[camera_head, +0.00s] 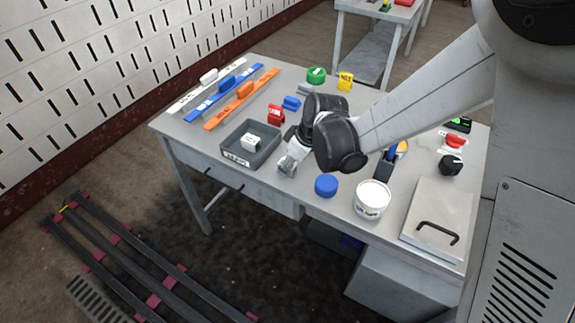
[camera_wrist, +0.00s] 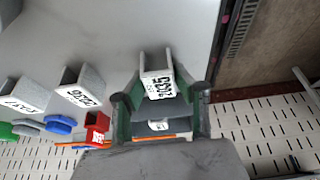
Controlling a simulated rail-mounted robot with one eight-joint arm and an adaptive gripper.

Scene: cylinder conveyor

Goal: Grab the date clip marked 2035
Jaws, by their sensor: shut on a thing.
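A grey date clip (camera_wrist: 156,78) with a white label shows between the fingers of my gripper (camera_wrist: 160,98) in the wrist view. Its label appears upside down and seems to read 2035. My gripper is shut on it. In the head view my gripper (camera_head: 288,164) is low over the front of the table, right beside the dark tray (camera_head: 228,150). Two similar grey clips stand to the left in the wrist view, one marked 2036 (camera_wrist: 80,88) and one that seems marked 2037 (camera_wrist: 22,96). My arm hides part of the table in the head view.
The tray holds a white block (camera_head: 250,142). A blue cylinder (camera_head: 326,185) and a white tub (camera_head: 371,199) stand right of my gripper. A red holder (camera_head: 275,114) is behind. Long white, blue and orange bars (camera_head: 242,98) lie at the back left.

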